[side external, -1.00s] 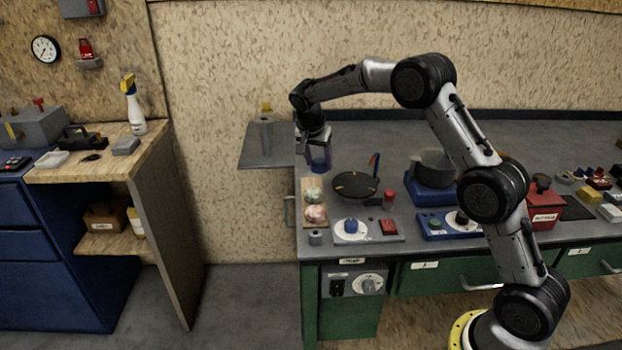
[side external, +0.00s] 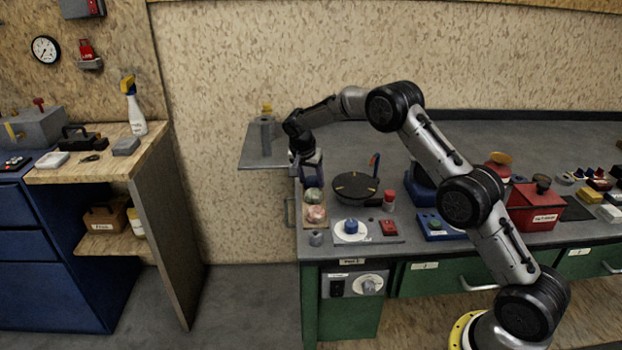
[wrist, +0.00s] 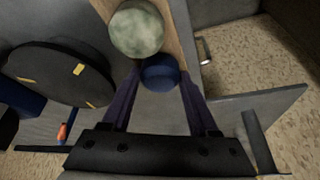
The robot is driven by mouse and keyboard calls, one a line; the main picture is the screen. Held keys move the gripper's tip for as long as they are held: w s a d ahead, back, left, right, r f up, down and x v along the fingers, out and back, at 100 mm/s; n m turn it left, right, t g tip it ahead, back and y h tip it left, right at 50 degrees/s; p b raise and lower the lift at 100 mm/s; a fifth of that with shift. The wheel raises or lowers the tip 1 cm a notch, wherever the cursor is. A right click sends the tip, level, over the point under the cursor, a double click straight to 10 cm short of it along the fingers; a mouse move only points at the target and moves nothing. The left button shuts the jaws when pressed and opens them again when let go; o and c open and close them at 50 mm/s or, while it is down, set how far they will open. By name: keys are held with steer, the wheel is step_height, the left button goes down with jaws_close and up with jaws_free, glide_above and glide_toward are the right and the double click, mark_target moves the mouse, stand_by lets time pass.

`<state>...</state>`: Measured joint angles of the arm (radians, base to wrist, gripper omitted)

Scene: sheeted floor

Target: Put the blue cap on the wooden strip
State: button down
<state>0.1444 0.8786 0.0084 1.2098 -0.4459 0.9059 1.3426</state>
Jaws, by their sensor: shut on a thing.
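The wooden strip (side external: 306,224) lies at the left end of the grey bench, and part of it shows in the wrist view (wrist: 180,35). A pale green round cap (side external: 313,195) and a pink one (side external: 315,214) sit on it. My gripper (side external: 312,180) is low at the strip's far end. In the wrist view my gripper (wrist: 162,76) is shut on the blue cap (wrist: 160,75), close beside the green cap (wrist: 137,29). The blue cap is over or at the strip's end; I cannot tell whether it touches the wood. My gripper hides it in the side view.
A round black plate (side external: 355,187) stands just right of the strip. A small grey cylinder (side external: 315,238) stands before the strip. A grey side shelf (side external: 262,155) adjoins the bench's left edge.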

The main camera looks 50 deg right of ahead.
steer(key=shift+f, duration=0.1)
steer(key=shift+c, duration=0.8)
jaws_free()
steer(key=s+a+r+n, duration=0.1)
steer(key=s+a+r, duration=0.25)
steer(key=r, duration=0.35)
steer(key=s+a+r+n+t+y, duration=0.1)
steer(key=s+a+r+n, duration=0.1)
steer(key=s+r, duration=0.35)
steer(key=s+a+r+n, duration=0.1)
steer(key=s+a+r, duration=0.2)
steer(key=r, duration=0.5)
steer(key=s+a+r+n+t+y, duration=0.1)
steer(key=s+r+n, duration=0.1)
steer(key=s, duration=0.3)
steer(key=s+a+r+n, duration=0.1)
steer(key=s+a+r, duration=0.1)
steer(key=s, duration=0.3)
steer(key=s+a+f+n, duration=0.1)
steer(key=s+f+n, duration=0.1)
steer(key=s, duration=0.5)
steer(key=s+a+f+n+t+y, duration=0.1)
steer(key=s+a+f+n, duration=0.1)
steer(key=s, duration=0.4)
steer(key=s+a+f+n+t+y, duration=0.1)
steer(key=s+f+n, duration=0.1)
steer(key=s, duration=0.5)
steer(key=shift+s+a+n, duration=0.35)
steer(key=shift+n, duration=0.25)
